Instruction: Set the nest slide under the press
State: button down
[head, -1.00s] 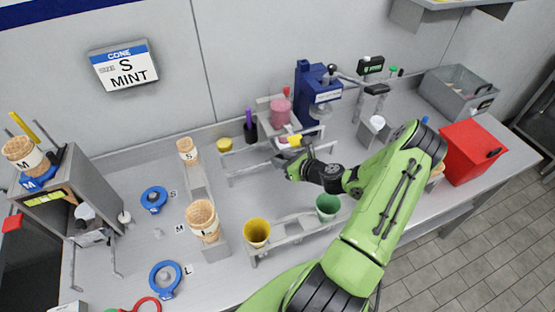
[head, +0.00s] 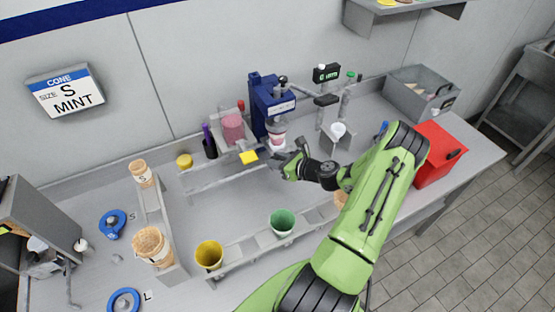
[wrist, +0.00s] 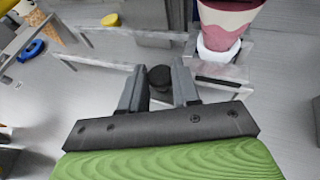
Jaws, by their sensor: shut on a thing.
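My gripper (head: 290,168) is at the rear rail, just in front of the blue press (head: 268,100). In the wrist view its fingers (wrist: 159,92) stand on both sides of a round black knob (wrist: 160,78), shut on it. The knob seems to belong to the nest slide, whose white ring nest (wrist: 218,50) sits beside it on the right. A pink and cream cup (wrist: 225,22) stands upright in the ring. In the head view the nest (head: 277,144) shows below the press head; exact alignment cannot be told.
A pink tub (head: 233,127) and a yellow tab (head: 248,157) are left of the press. A front rail holds a yellow cup (head: 209,255) and a green cup (head: 282,222). A white funnel-like part (head: 337,131) and a red box (head: 434,155) are at the right.

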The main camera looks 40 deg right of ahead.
jog(key=shift+d, duration=0.25)
jog(key=c, duration=0.9)
grip_release()
jog(key=shift+o, duration=0.2)
jog(key=shift+s, duration=0.1)
jog(key=v, duration=1.5)
jog(key=shift+s, duration=0.4)
